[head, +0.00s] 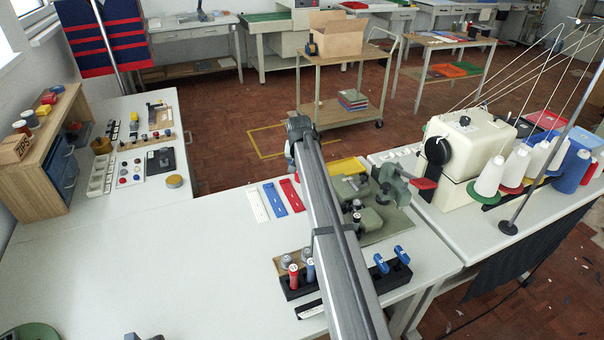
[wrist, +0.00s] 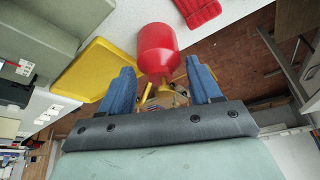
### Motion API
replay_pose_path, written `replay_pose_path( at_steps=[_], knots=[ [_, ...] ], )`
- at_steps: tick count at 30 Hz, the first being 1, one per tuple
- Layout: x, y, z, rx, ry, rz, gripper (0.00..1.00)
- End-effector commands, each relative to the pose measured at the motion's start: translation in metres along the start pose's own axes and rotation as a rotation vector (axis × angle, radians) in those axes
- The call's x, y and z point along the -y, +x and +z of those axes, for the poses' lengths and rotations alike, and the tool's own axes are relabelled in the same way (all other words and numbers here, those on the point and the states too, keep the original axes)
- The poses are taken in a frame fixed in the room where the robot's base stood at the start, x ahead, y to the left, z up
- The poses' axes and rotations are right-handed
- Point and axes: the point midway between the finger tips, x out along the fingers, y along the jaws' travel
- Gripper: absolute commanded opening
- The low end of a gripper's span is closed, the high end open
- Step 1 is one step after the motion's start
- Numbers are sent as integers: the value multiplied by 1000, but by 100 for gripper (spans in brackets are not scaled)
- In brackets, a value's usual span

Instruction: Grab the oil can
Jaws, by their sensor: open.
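The oil can, a red rounded body (wrist: 157,50) with yellow parts at its lower end, shows in the upper middle of the wrist view. My gripper (wrist: 160,66) has two blue fingers spread apart, one on each side of the can's lower part. A gap shows between the left finger and the can; on the right the gap is narrow, and I cannot tell if there is contact. In the head view my arm crosses the table, and I cannot make out my gripper or the oil can there.
A yellow tray (wrist: 88,70) lies left of the can, and a red ridged piece (wrist: 196,10) is beyond it. In the head view a green machine (head: 392,184), thread cones (head: 490,172) and a cream sewing machine (head: 465,150) stand to the right. The front-left tabletop (head: 200,260) is clear.

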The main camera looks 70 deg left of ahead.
Motion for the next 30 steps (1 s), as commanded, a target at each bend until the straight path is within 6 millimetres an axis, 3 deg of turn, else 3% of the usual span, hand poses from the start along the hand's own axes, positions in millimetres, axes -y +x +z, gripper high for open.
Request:
replay_pose_path(
  at_steps=[9,18,30],
  knots=[
    [-1,40,2,1,0,0,63],
    [-1,46,3,0,0,0,63],
    [-1,46,4,0,0,0,26]
  ],
)
